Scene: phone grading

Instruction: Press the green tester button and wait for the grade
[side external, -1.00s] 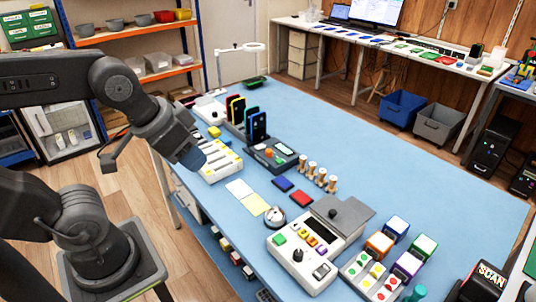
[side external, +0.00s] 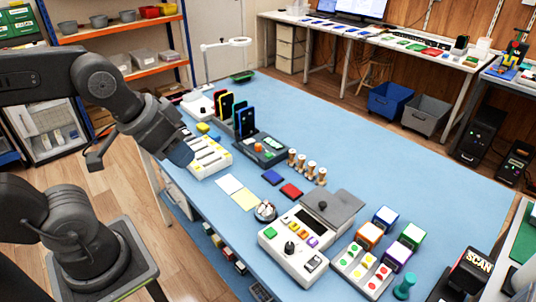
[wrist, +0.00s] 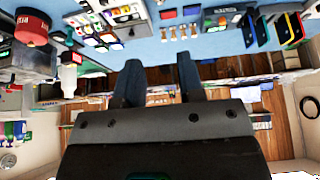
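The tester is a white box (side external: 285,262) near the front of the blue table, with a dark screen, a grey lid and several coloured buttons. Its green button (side external: 270,232) is at its left corner. My gripper (side external: 182,154) is over the table's left edge, beside a white tray with yellow marks, well to the left of the tester and apart from it. In the wrist view my gripper's two dark blue fingers (wrist: 160,82) stand apart with nothing between them. Whether the tester shows a grade is too small to tell.
The white tray (side external: 212,160) and a rack with upright phones (side external: 245,124) stand near my gripper. Wooden-handled stamps (side external: 308,170), blue and red pads, and colored cubes (side external: 385,217) lie around the tester. The far right of the blue table (side external: 400,150) is clear.

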